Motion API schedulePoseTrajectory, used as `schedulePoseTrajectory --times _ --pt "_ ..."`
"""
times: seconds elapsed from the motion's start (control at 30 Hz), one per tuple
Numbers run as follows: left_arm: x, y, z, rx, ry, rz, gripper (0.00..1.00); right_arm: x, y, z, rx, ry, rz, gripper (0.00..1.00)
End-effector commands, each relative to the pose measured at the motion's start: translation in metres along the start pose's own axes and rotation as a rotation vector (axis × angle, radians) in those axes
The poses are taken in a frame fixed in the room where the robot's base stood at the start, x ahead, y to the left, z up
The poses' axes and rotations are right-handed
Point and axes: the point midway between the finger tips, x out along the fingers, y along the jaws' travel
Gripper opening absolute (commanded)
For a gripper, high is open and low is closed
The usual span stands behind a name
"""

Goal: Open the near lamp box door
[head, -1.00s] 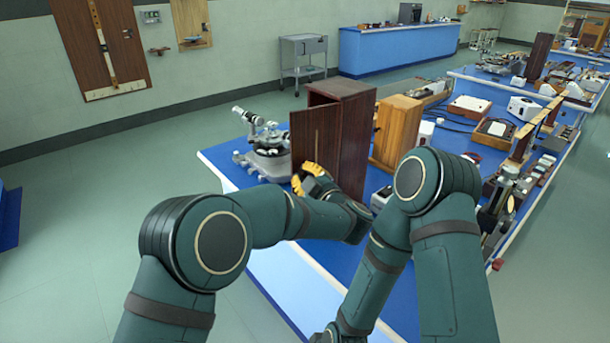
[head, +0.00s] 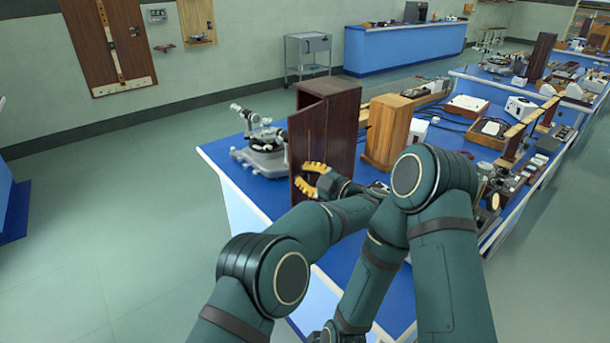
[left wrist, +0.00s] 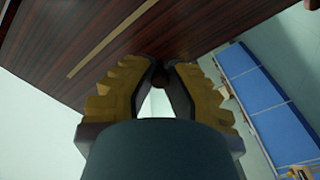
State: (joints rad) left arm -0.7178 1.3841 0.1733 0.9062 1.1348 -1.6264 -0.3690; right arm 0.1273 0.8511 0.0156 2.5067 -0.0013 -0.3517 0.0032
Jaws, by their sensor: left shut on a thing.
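The near lamp box (head: 344,125) is a tall dark-wood box on the blue bench. Its door (head: 305,135), a dark panel with a thin pale strip, stands ajar, swung out from the box to the left. My left gripper (head: 305,180) has yellow fingers and is at the lower part of the door's outer face. In the left wrist view, the fingers (left wrist: 160,80) are closed around a small dark knob (left wrist: 159,77) at the door panel (left wrist: 140,40). The box's inside is hidden. My right forearm crosses the lower middle of the head view; its gripper is out of frame.
A grey metal optical instrument (head: 263,145) stands on the bench just left of the door. A lighter wooden box (head: 387,130) stands right of the lamp box. More instruments crowd the bench to the right. Open floor (head: 120,220) lies at the left.

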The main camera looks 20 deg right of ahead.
Motion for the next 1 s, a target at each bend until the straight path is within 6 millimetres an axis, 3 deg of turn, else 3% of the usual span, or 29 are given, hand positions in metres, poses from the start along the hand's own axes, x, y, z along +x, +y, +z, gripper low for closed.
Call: schedulePoseTrajectory --times 0.53,0.57,0.63,1.0 --pt "0.0000 0.0010 0.0000 0.000 0.011 -0.010 0.00 -0.0006 -0.0002 0.0002 0.000 0.000 0.000 0.00" --pt "0.0000 0.0010 0.0000 0.000 0.011 -0.010 0.24 -0.0006 -0.0002 0.0001 0.000 0.000 0.000 0.00" --pt "0.0000 0.0009 0.0000 -0.001 0.011 -0.010 0.48 -0.0006 -0.0002 0.0001 0.000 0.000 0.000 0.00" --pt "-0.0001 0.0032 -0.0022 -0.001 0.011 -0.010 0.48 -0.0006 -0.0003 0.0000 0.000 0.000 0.000 0.00"
